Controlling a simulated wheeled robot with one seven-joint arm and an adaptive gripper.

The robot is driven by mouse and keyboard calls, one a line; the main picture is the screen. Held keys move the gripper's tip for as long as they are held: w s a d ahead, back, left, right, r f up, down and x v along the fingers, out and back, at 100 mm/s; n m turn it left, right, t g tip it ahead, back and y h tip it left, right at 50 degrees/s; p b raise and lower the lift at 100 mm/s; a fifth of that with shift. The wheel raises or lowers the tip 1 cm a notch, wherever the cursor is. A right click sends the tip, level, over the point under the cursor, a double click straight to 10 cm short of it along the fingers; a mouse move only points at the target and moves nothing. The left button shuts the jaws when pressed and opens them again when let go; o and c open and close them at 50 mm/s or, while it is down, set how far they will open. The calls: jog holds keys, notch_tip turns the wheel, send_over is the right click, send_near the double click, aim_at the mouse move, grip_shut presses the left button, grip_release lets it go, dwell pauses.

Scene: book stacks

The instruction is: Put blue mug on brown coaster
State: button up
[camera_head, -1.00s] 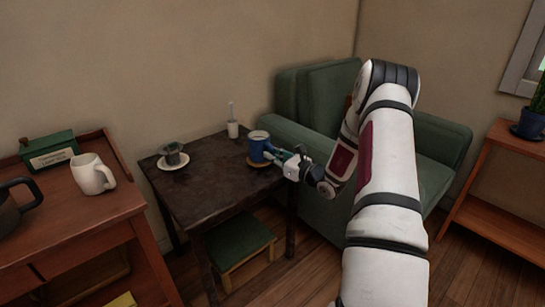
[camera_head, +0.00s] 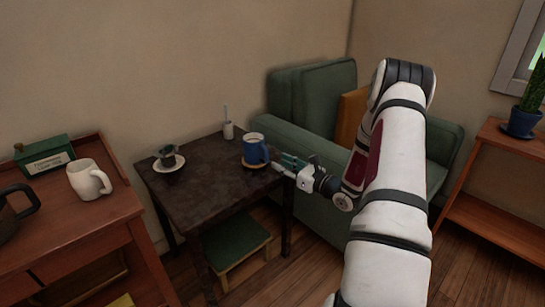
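The blue mug (camera_head: 254,148) stands upright near the right edge of the dark table. The brown coaster (camera_head: 246,164) shows as a thin rim under the mug, and the mug appears to rest on it. My gripper (camera_head: 283,164) is just right of the mug, at the table's right edge. Its fingers look spread and hold nothing, with a small gap between them and the mug. The mug hides most of the coaster.
The dark table (camera_head: 205,185) also holds a small dark cup (camera_head: 167,154) on a white saucer (camera_head: 170,167) and a white holder (camera_head: 228,130). A green armchair (camera_head: 315,100) stands behind my arm. A wooden cabinet (camera_head: 75,235) with a white mug (camera_head: 88,180) is at left.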

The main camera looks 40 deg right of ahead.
jog(key=s, duration=0.4)
jog(key=w+a+r+n+g+y, duration=0.1)
jog(key=a+r+n+g+y, duration=0.4)
jog(key=a+r+n+y, duration=0.75)
jog(key=s+a+r+n+g+h, duration=0.1)
jog(key=s+a+r+n+g, duration=0.15)
jog(key=a, duration=0.45)
jog(key=s+a+r+n+g, duration=0.2)
jog(key=s+a+r+g, duration=0.1)
jog(key=a, duration=0.4)
jog(key=s+a+r+n+g+h, duration=0.1)
jog(key=s+a+r+n+g, duration=0.15)
jog(key=a, duration=0.45)
jog(key=s+a+r+n+g+h, duration=0.1)
jog(key=s+a+n+g+h, duration=0.2)
jog(key=s, duration=0.4)
jog(key=s+a+n+g+h, duration=0.1)
jog(key=s+a+n+g, duration=0.25)
jog(key=s, duration=0.35)
jog(key=s+d+n+t+h, duration=0.1)
jog(key=s+d+n+h, duration=0.2)
jog(key=s, duration=0.4)
jog(key=s+d+n+t+h, duration=0.1)
jog(key=s+d+n+h, duration=0.3)
jog(key=s+n+h, duration=0.1)
jog(key=shift+s+f+h+p, duration=0.15)
jog(key=shift+s+h+p, duration=0.25)
jog(key=shift+s, duration=0.55)
